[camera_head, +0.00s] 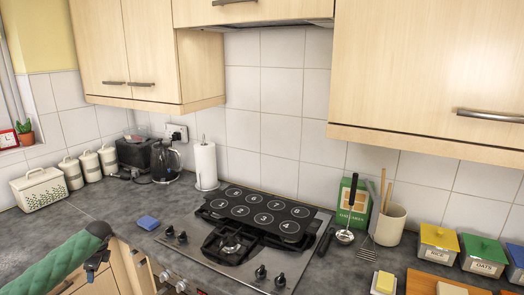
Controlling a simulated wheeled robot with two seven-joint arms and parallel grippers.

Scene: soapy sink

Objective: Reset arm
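My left arm, in a green padded cover, comes in from the lower left in the head view. Its gripper (96,266) is the small dark part below the arm's end, in front of the drawer fronts and near the counter's front edge. Its fingers are too small and dark to read, and I see nothing clearly held in it. My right arm and gripper are out of view.
A blue sponge (148,223) lies on the counter just beyond my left arm. The hob (195,233) carries a numbered black panel (258,211). A ladle (345,236), utensil pot (390,225) and yellow-lidded box (437,245) stand right; a kettle (166,163) stands at the back.

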